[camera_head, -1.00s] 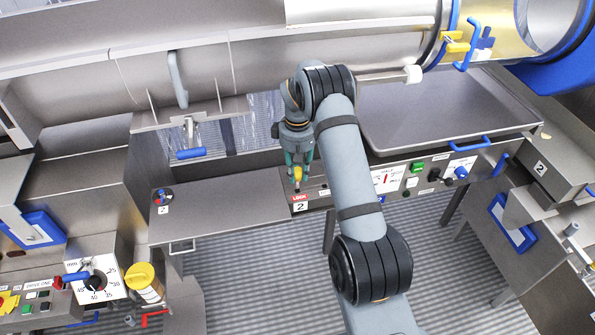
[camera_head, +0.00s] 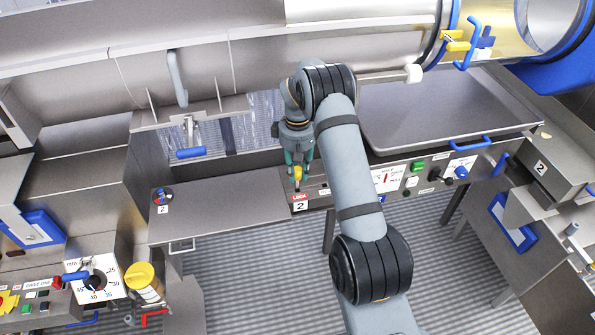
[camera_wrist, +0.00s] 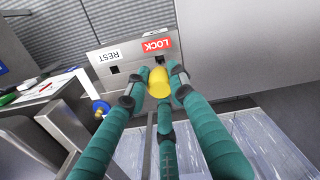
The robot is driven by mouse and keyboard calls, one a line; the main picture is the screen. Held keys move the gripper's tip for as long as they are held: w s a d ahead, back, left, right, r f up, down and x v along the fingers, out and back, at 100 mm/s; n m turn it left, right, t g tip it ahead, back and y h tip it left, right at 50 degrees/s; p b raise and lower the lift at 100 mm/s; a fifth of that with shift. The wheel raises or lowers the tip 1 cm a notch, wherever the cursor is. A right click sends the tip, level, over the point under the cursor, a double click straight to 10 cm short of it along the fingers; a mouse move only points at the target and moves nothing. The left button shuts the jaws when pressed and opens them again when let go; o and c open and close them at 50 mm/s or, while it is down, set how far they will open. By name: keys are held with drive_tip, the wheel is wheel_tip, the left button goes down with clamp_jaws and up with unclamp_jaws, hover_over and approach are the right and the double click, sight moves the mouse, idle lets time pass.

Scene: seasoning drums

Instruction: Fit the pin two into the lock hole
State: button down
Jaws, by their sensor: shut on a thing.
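The yellow pin (camera_wrist: 159,82) is between the fingertips of my gripper (camera_wrist: 154,84) in the wrist view. My gripper is shut on it. The pin also shows as a small yellow piece (camera_head: 298,173) under my gripper (camera_head: 298,168) in the head view. The lock hole (camera_wrist: 165,68) is a dark square opening below the red LOCK label (camera_wrist: 157,45). The pin is close beside this hole and partly in front of it. Its lower end is hidden, so I cannot tell whether it touches the hole.
A second square hole (camera_wrist: 114,69) lies by the white REST label (camera_wrist: 114,54). A flat metal table (camera_head: 220,200) extends left of the lock plate. A control panel with a green button (camera_head: 418,167) is to the right. A blue handle (camera_head: 191,153) hangs behind on the left.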

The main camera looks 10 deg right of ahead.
sight(297, 188)
drive_tip(key=shift+f, duration=0.2)
idle(0.7)
drive_tip(key=shift+f+b, duration=0.3)
drive_tip(key=shift+b, duration=0.2)
drive_tip(key=shift+f+b, duration=1.85)
drive_tip(key=shift+f, duration=0.45)
drive_tip(key=c, duration=1.4)
unclamp_jaws()
drive_tip(key=shift+c, duration=0.2)
drive_tip(key=shift+o, duration=0.2)
wheel_tip(297, 188, up, 12)
drive_tip(key=shift+r, duration=0.1)
